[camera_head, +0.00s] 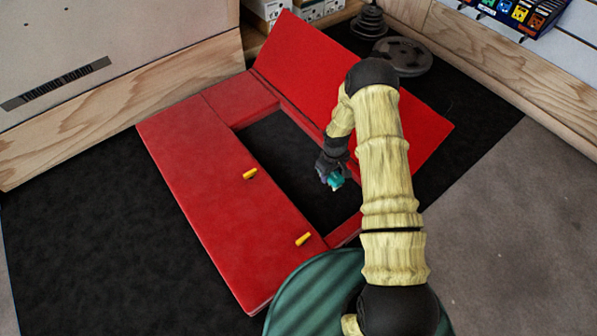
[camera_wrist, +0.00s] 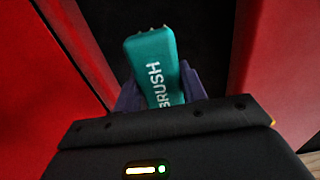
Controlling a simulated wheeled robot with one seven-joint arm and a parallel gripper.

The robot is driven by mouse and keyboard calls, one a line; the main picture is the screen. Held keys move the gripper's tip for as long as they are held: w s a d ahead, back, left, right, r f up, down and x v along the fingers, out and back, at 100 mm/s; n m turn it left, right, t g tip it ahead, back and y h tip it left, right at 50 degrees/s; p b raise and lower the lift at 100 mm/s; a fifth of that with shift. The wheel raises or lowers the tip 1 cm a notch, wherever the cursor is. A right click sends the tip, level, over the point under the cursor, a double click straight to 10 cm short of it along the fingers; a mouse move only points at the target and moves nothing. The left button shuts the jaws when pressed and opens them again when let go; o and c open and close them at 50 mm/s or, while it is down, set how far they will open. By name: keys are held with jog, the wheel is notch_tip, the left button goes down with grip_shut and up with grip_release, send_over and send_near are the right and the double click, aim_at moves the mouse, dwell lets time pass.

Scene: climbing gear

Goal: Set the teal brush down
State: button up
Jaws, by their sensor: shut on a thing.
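The teal brush (camera_wrist: 150,60) is in the wrist view, with white lettering reading "BRUSH" along its side. My gripper (camera_wrist: 160,92) is shut on it, with a dark finger on each side. In the head view the brush (camera_head: 335,181) is a small teal shape at the end of my arm, and my gripper (camera_head: 331,166) partly hides it. Both are over the right part of the dark opening framed by red panels. I cannot tell whether the brush touches the surface below.
Red padded panels (camera_head: 205,165) surround the dark opening (camera_head: 285,165); a large red panel (camera_head: 330,70) slants behind. Two small yellow pieces (camera_head: 250,174) lie on the left panel. Weight plates (camera_head: 402,56) lie at the back. Dark mat (camera_head: 90,220) is clear at left.

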jog(key=b, duration=0.4)
send_over(328, 193)
jog(key=shift+f, duration=3.1)
jog(key=shift+f, duration=0.1)
notch_tip(328, 193, down, 4)
jog(key=shift+a+r+b, duration=0.1)
jog(key=shift+r+b, duration=0.05)
jog(key=shift+b, duration=0.9)
jog(key=shift+r, duration=0.1)
